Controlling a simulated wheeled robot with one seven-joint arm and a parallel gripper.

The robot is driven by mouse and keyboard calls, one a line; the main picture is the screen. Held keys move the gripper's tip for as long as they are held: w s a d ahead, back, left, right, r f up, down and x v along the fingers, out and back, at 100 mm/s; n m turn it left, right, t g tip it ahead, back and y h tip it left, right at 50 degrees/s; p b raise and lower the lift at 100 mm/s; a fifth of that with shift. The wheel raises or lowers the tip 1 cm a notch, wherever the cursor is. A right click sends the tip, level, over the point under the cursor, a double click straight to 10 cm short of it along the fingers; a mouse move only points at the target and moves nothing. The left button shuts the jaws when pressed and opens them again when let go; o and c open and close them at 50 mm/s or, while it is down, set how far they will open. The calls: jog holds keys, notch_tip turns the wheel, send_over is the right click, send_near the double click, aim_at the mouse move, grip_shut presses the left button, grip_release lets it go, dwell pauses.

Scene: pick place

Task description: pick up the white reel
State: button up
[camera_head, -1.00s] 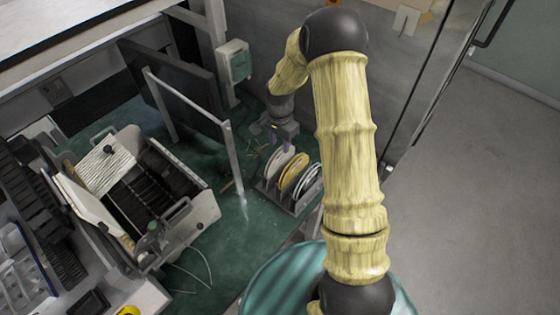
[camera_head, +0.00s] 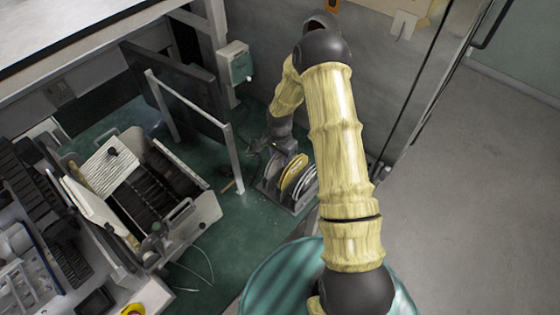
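A grey rack (camera_head: 270,192) on the green surface holds upright reels. A yellow reel (camera_head: 293,171) stands in its middle. A pale reel (camera_head: 306,181) with dark markings stands at its right. At the left, a white reel (camera_head: 273,168) shows only in part, mostly covered by my gripper. My gripper (camera_head: 268,156) is at the left end of the rack, over or against this white reel. Its fingers are too small and dark to tell whether they are open, shut or touching the reel.
A thin pale post and frame (camera_head: 233,160) stand close left of the rack. A white and black open case (camera_head: 205,208) lies further left, with thin wires beside it. A grey wall panel rises behind my arm. A round teal top (camera_head: 265,290) is in front.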

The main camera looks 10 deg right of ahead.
jog(key=shift+f, duration=0.7)
grip_shut()
